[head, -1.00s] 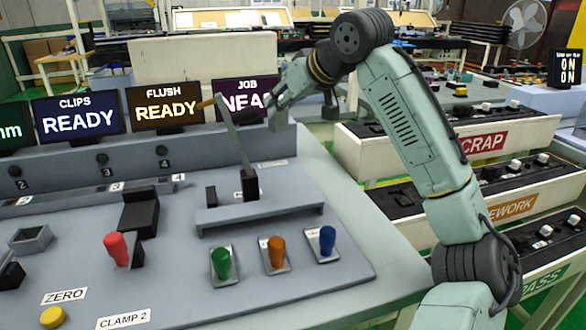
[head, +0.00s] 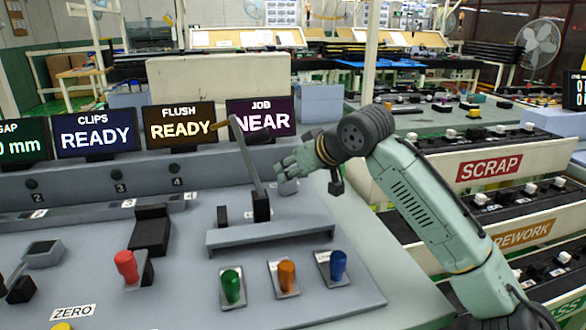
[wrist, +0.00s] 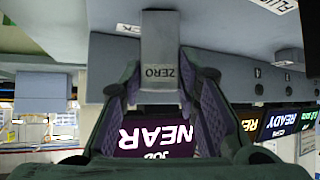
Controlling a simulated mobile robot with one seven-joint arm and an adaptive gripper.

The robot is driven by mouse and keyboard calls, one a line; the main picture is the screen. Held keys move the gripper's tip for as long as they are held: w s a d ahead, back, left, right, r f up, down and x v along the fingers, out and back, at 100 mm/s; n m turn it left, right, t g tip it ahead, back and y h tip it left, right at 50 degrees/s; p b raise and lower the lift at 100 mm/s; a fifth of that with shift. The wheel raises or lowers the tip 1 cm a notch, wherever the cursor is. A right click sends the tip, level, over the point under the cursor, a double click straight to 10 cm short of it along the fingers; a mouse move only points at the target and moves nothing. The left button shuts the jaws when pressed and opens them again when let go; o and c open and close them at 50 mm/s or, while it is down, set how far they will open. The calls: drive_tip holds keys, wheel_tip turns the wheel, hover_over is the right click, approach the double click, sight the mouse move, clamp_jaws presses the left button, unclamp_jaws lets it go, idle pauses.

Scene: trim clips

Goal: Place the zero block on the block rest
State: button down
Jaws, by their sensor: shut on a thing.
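My gripper (head: 285,168) hangs low over the back right of the grey console, just right of the upright lever. In the wrist view my gripper (wrist: 162,88) has its two dark fingers closed on the sides of a grey block marked ZERO (wrist: 160,48). The far end of this zero block is close to the grey console surface; I cannot tell whether it touches. In the head view the block is hard to make out against the gripper and console. I cannot clearly identify the block rest in either view.
The lever (head: 250,165) stands close left of my gripper. Green (head: 232,287), orange (head: 287,275) and blue (head: 338,265) knobs stand in front. The JOB screen (head: 260,117) reads NEAR behind. A red-handled clamp (head: 127,266) is at left.

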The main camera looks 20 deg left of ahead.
drive_tip(key=shift+f, duration=0.15)
drive_tip(key=c, duration=1.2)
unclamp_jaws()
drive_tip(key=shift+r, duration=0.2)
drive_tip(key=b+v, duration=0.1)
drive_tip(key=v, duration=1.1)
drive_tip(key=shift+b, duration=0.35)
drive_tip(key=shift+w, duration=0.1)
